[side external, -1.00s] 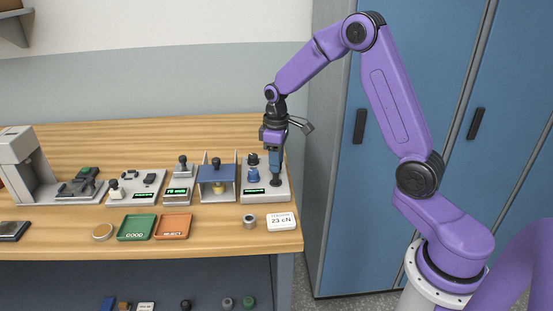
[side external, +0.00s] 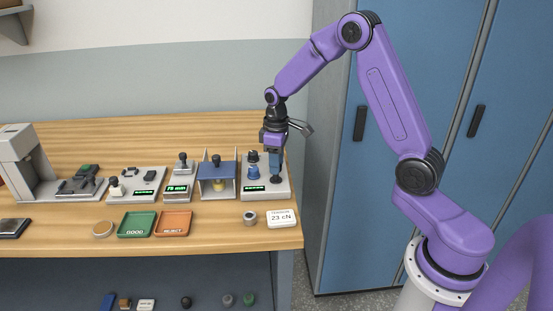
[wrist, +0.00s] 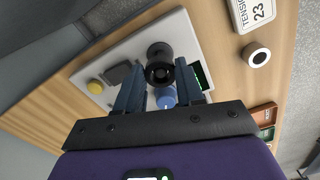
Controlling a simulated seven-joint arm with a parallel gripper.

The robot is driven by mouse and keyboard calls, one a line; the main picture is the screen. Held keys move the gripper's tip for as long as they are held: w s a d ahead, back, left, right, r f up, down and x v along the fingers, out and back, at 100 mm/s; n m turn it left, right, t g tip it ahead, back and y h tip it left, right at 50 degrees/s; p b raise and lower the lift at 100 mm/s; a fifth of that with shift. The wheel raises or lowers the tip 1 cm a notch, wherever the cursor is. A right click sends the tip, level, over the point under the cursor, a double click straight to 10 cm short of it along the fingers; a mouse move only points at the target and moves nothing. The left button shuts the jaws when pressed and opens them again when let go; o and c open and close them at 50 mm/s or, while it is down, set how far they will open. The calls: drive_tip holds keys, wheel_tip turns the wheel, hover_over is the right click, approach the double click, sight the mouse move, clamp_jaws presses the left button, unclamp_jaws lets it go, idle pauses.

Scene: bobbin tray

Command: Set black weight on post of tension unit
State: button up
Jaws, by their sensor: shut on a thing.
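The tension unit (side external: 282,190) is a pale grey plate with a green-lit display at the right end of the row; its plate shows in the wrist view (wrist: 109,52). A blue part with a dark top (side external: 253,171) stands on its left side. My gripper (side external: 276,178) points down over the plate, right of that blue part. In the wrist view its fingertips (wrist: 160,70) are shut on the black weight (wrist: 159,52), a short dark cylinder with a round opening. The weight is low over the plate; whether it sits around the post I cannot tell. The post itself is hidden.
A grey ring (side external: 250,218) and a "23 cN" card (side external: 282,218) lie in front of the unit. A blue-topped stand (side external: 217,170) is close on the left. Green (side external: 137,225) and orange (side external: 174,223) trays lie further left. Bare wood lies behind the row.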

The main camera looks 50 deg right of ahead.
sight(276, 179)
drive_tip(key=shift+f, duration=1.6)
drive_tip(key=o, duration=1.1)
drive_tip(key=shift+o, duration=0.2)
wheel_tip(276, 179, up, 17)
drive_tip(key=shift+r, duration=0.2)
